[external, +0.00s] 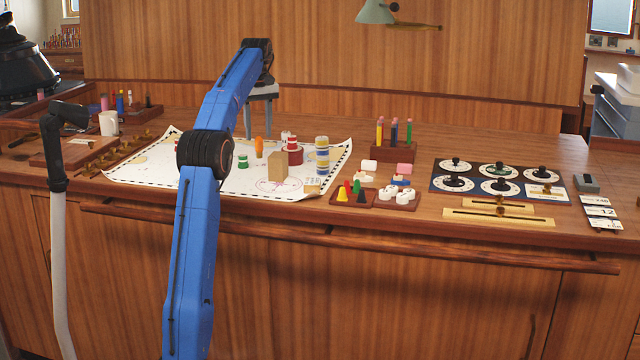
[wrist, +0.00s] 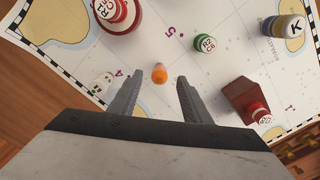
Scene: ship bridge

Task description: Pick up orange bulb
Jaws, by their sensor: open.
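The orange bulb (external: 259,147) stands on the white chart on the counter, in the left half of the external view. In the wrist view the orange bulb (wrist: 159,74) shows small, between and just beyond my fingertips. My gripper (wrist: 158,86) is open and empty, with one finger on each side of the bulb in that view. In the external view my gripper (external: 260,120) points down above the chart, over the bulb and apart from it.
On the chart (external: 133,178), a green-and-white piece (wrist: 205,43), a red-and-white piece (wrist: 117,12), a dark red block (wrist: 238,97) and a striped stack (external: 322,156) stand around the bulb. A tan block (external: 278,166) is nearer the front. A pencil holder (external: 394,150) stands right.

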